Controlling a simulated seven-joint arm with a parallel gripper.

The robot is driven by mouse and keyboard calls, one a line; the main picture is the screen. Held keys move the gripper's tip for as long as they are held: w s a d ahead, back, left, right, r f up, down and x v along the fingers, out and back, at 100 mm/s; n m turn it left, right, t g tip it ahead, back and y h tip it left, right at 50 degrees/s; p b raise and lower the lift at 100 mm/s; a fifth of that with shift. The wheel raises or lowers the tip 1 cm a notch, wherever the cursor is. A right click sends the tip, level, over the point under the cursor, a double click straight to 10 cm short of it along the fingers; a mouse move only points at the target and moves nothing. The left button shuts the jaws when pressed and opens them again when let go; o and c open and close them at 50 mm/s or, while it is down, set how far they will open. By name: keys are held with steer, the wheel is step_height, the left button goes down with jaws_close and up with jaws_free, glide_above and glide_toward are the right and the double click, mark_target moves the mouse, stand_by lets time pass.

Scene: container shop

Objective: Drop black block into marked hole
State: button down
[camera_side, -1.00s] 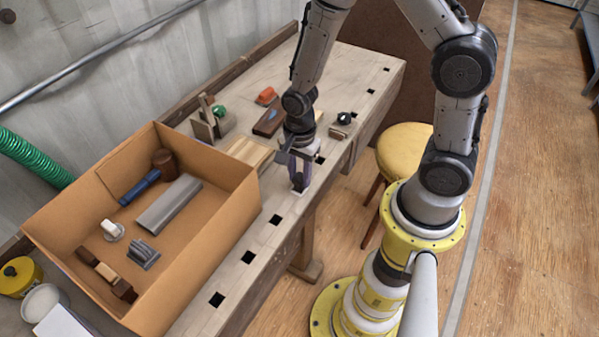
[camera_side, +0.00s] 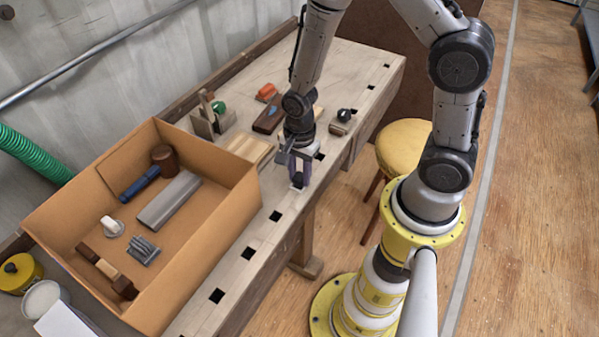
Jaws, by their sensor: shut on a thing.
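My gripper (camera_side: 299,175) points down over the right part of the workbench, just to the right of the cardboard box. It is shut on a small black block (camera_side: 297,181), which shows low between the fingers, close to the bench top. I cannot tell whether the block touches the bench or sits over a hole. Several square dark holes run along the bench's front edge, among them one (camera_side: 275,216) just below and left of my gripper, and one (camera_side: 319,156) above and right of it. I see no clear mark that singles out one hole.
A cardboard box (camera_side: 215,225) with tools, including a mallet (camera_side: 163,157) and a grey bar (camera_side: 168,200), stands left of my gripper. Wooden boards (camera_side: 248,148), a wooden plane (camera_side: 208,118) and an orange item (camera_side: 267,92) lie farther back. A yellow stool (camera_side: 405,146) stands right of the bench.

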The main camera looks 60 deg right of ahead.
steer(key=c, duration=0.5)
jaws_free()
steer(key=shift+r, duration=3.5)
